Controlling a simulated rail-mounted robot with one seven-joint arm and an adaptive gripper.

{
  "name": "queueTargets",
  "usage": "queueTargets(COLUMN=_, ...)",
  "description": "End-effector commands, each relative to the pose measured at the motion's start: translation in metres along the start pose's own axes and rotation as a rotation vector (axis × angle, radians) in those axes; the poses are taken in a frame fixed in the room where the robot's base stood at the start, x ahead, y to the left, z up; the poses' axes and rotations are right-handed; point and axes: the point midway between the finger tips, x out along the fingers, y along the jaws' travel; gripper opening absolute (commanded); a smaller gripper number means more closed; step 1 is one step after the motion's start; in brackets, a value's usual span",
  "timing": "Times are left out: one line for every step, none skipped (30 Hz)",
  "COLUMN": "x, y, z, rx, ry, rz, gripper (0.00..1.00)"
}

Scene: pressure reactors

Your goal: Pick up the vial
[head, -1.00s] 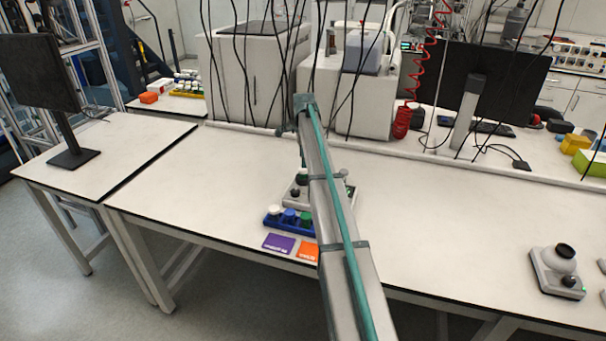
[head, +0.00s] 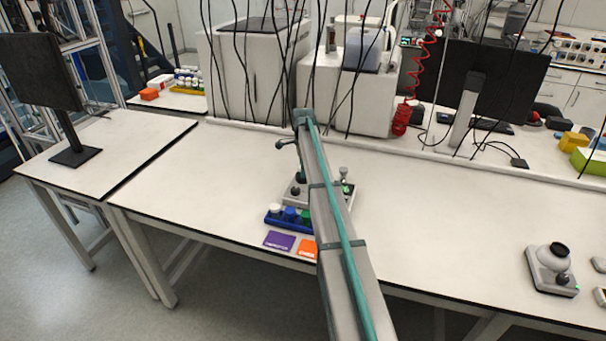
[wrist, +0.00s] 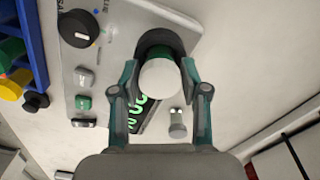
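In the wrist view a white round vial cap (wrist: 160,78) shows between the two fingers of my gripper (wrist: 159,72). The fingers stand apart on either side of it, with a narrow gap visible at the left. In the head view my arm hides much of the reactor unit (head: 292,190) and the vial cannot be made out clearly.
A blue rack (head: 272,221) with several capped vials stands at the unit's front left; it also shows in the wrist view (wrist: 35,45). A purple card (head: 279,240) and an orange card (head: 308,249) lie in front. The bench left of the rack is clear.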

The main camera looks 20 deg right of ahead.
Motion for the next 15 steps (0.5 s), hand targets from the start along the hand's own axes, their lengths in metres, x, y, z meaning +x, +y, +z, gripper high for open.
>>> queueTargets(x=-0.0002, y=0.0, z=0.0, rx=0.0, ry=0.0, rz=0.0, gripper=0.31)
queueTargets(x=-0.0002, y=0.0, z=0.0, rx=0.0, ry=0.0, rz=0.0, gripper=0.26)
queueTargets(x=-0.0002, y=0.0, z=0.0, rx=0.0, ry=0.0, rz=0.0, gripper=0.2)
queueTargets(x=-0.0002, y=0.0, z=0.0, rx=0.0, ry=0.0, rz=0.0, gripper=0.15)
queueTargets(x=-0.0003, y=0.0, z=0.0, rx=0.0, ry=0.0, rz=0.0, gripper=0.1)
queueTargets(x=-0.0003, y=0.0, z=0.0, rx=0.0, ry=0.0, rz=0.0, gripper=0.03)
queueTargets(x=-0.0004, y=0.0, z=0.0, rx=0.0, ry=0.0, rz=0.0, gripper=0.03)
queueTargets(x=-0.0004, y=0.0, z=0.0, rx=0.0, ry=0.0, rz=0.0, gripper=0.0)
queueTargets(x=-0.0004, y=0.0, z=0.0, rx=0.0, ry=0.0, rz=0.0, gripper=0.0)
queueTargets(x=-0.0004, y=0.0001, z=0.0, rx=0.0, ry=0.0, rz=0.0, gripper=0.0)
queueTargets(x=-0.0004, y=0.0001, z=0.0, rx=0.0, ry=0.0, rz=0.0, gripper=0.0)
queueTargets(x=-0.0005, y=0.0, z=0.0, rx=0.0, ry=0.0, rz=0.0, gripper=0.0)
queueTargets(x=-0.0006, y=0.0, z=0.0, rx=0.0, ry=0.0, rz=0.0, gripper=0.0)
queueTargets(x=-0.0009, y=0.0, z=0.0, rx=0.0, ry=0.0, rz=0.0, gripper=0.0)
queueTargets(x=-0.0015, y=-0.0001, z=0.0, rx=0.0, ry=0.0, rz=0.0, gripper=0.0)
